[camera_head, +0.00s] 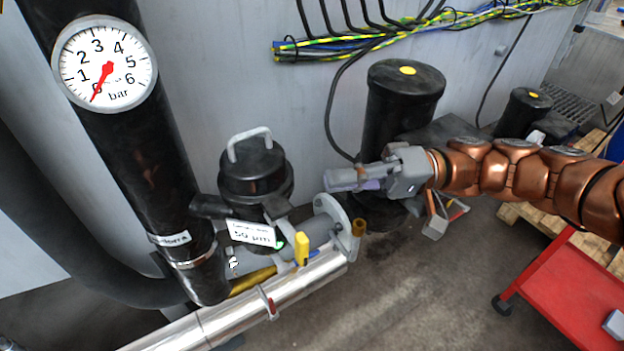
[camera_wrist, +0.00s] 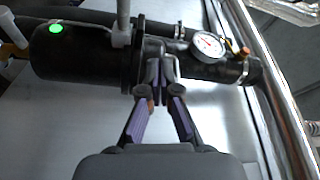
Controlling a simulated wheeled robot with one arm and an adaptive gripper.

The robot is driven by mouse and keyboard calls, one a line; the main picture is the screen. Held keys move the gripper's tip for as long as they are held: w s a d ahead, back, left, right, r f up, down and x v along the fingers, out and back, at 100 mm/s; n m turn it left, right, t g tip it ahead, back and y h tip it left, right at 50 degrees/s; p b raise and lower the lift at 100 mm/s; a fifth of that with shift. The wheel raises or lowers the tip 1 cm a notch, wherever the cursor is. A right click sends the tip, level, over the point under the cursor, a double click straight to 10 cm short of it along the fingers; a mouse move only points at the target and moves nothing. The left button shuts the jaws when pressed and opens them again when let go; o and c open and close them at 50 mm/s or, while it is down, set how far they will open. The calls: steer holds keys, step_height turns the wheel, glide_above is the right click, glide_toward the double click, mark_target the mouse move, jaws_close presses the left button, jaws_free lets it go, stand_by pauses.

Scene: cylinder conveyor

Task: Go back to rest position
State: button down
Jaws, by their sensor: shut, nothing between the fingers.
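My gripper (camera_head: 330,181) is at the end of my copper-coloured arm, which reaches in from the right in the head view. It is level, with its fingers pointing left, above the flanged end of the grey pipe (camera_head: 318,228). In the wrist view my gripper (camera_wrist: 160,75) shows purple finger pads that converge at the tips. It is shut and empty. Behind the tips in that view are a black pipe (camera_wrist: 80,55) and a small round gauge (camera_wrist: 208,46). I cannot tell whether the fingertips touch the pipe.
A large pressure gauge (camera_head: 104,63) sits on a black pipe at the left. A black filter housing (camera_head: 255,172) stands left of my gripper. A black cylinder (camera_head: 402,100) stands close behind it. A red cart (camera_head: 570,290) and a wooden pallet (camera_head: 540,230) are at the right. Floor is open at lower centre.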

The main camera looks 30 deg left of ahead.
steer(key=r+v, duration=0.1)
steer(key=v, duration=0.5)
steer(key=s+d+f+m+t+h, duration=0.3)
steer(key=s+d+f+t+h, duration=0.25)
steer(key=s+d, duration=0.3)
steer(key=s+d+f+m+t+h, duration=0.2)
steer(key=d+f+m, duration=0.15)
steer(key=d, duration=0.45)
steer(key=s+d+f+m+t+h, duration=0.25)
steer(key=d+f, duration=0.25)
steer(key=d, duration=0.3)
steer(key=s+d+f+m+t+h, duration=0.1)
steer(key=d+f+m+t+h, duration=0.2)
steer(key=d, duration=0.5)
step_height(320, 180, up, 21)
steer(key=p, duration=2)
steer(key=shift+s+m+g, duration=0.3)
steer(key=shift+s, duration=0.15)
steer(key=shift+a, duration=0.1)
